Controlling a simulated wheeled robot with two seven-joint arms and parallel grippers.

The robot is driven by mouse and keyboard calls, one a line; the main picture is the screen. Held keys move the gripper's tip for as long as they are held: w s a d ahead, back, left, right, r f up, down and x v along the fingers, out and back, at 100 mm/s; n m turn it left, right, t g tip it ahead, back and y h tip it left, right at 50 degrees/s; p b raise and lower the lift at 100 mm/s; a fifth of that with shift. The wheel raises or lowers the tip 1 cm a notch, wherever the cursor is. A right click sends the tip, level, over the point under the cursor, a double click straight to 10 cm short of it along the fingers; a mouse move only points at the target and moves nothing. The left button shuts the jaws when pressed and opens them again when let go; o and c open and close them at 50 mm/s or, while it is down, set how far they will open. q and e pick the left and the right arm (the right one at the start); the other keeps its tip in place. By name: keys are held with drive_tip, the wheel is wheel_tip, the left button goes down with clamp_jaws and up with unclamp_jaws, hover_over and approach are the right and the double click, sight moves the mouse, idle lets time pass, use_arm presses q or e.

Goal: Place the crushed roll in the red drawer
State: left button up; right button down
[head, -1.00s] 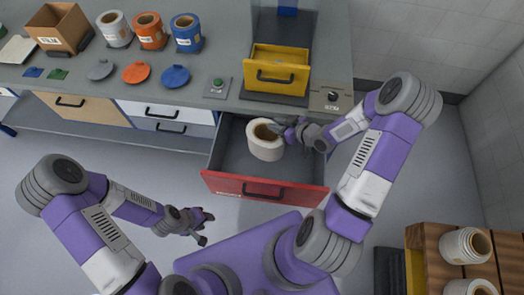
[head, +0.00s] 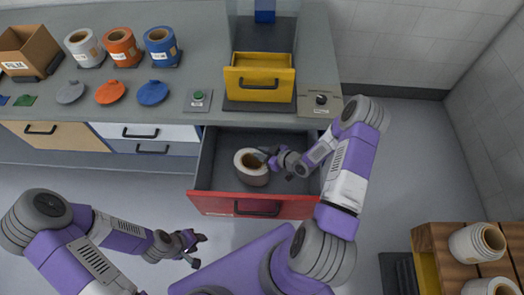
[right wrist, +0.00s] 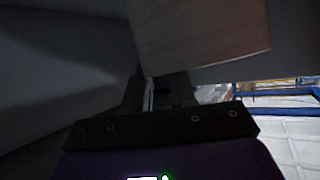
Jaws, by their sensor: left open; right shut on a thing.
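The roll (head: 251,169) is white with a brown core and sits inside the open red drawer (head: 225,204), left of the drawer's middle. Whether it is crushed is too small to tell. My right gripper (head: 268,159) reaches into the drawer from the right and is shut on the roll's right side. In the right wrist view the roll (right wrist: 200,35) fills the upper middle, dark and close to the jaws (right wrist: 160,95). Whether the roll touches the drawer floor cannot be told. My left gripper (head: 194,245) is open and empty over the floor, left of the drawer front.
A yellow drawer box (head: 258,84) stands on the counter (head: 210,40) behind the red drawer. White, orange and blue canisters (head: 160,45) and a cardboard box (head: 28,50) stand at the left. A wooden crate (head: 440,240) with rolls is at the lower right.

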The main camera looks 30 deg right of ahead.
drive_tip(key=shift+w+f, duration=0.1)
drive_tip(key=shift+f, duration=0.65)
drive_tip(key=w+d, duration=0.1)
drive_tip(key=w+d+f+b, duration=0.1)
drive_tip(key=w, duration=0.1)
drive_tip(key=shift+w+f, duration=0.15)
drive_tip(key=shift+w, duration=0.1)
drive_tip(key=c, duration=0.9)
unclamp_jaws()
drive_tip(key=shift+s, duration=0.1)
drive_tip(key=p+v, duration=0.1)
drive_tip(key=v, duration=0.6)
drive_tip(key=shift+s+d, duration=0.1)
drive_tip(key=shift+s, duration=0.2)
